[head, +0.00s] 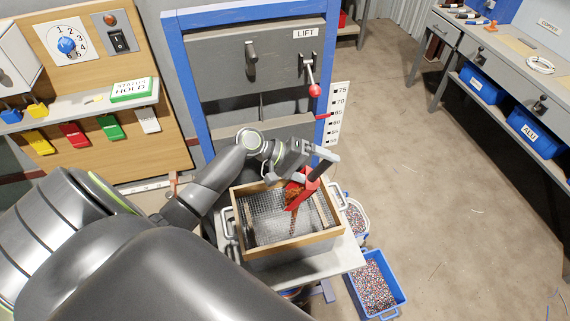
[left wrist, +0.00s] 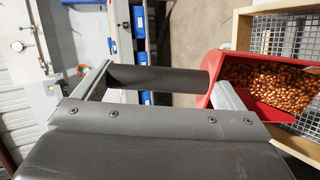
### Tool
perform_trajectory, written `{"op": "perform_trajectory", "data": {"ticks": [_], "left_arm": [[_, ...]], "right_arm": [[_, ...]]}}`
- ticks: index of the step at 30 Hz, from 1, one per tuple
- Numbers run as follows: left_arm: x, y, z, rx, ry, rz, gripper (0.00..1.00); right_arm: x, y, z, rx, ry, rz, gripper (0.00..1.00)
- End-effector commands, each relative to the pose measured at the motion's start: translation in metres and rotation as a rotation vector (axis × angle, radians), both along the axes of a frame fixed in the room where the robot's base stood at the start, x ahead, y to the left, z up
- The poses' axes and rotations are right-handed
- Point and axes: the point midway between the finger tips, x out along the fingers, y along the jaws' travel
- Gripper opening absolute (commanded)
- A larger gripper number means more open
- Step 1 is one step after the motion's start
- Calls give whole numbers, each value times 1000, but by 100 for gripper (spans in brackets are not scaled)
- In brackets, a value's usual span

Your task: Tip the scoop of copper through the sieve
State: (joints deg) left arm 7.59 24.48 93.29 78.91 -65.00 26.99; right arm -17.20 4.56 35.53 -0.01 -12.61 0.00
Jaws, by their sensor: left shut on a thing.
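My left gripper (head: 308,166) is shut on the dark handle (left wrist: 150,78) of a red scoop (head: 298,194), above the right part of the sieve. The scoop (left wrist: 218,72) is tilted, and copper granules (left wrist: 275,80) still lie in it. A reddish-brown streak of copper (head: 293,222) shows below its lip, over the mesh. The sieve (head: 242,234) is a wooden frame with wire mesh. It sits on a pale stand, and part of it also shows in the left wrist view (left wrist: 244,26). My right gripper is not in view.
Two bins of mixed granules, one white (head: 357,218) and one blue (head: 376,287), stand right of the stand (head: 335,262). A blue-framed grey cabinet with a LIFT lever (head: 315,88) is behind. A workbench stands at right, with open floor (head: 450,210) before it.

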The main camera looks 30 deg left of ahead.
Motion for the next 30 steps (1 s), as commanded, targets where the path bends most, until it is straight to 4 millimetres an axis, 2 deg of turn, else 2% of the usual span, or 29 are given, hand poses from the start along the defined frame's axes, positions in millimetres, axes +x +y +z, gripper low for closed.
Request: {"op": "perform_trajectory", "data": {"ticks": [15,30], "left_arm": [[-12,20,2,-108,-68,0,55],[-14,23,6,-127,-78,1,55]], "right_arm": [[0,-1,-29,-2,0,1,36],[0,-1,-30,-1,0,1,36]]}}
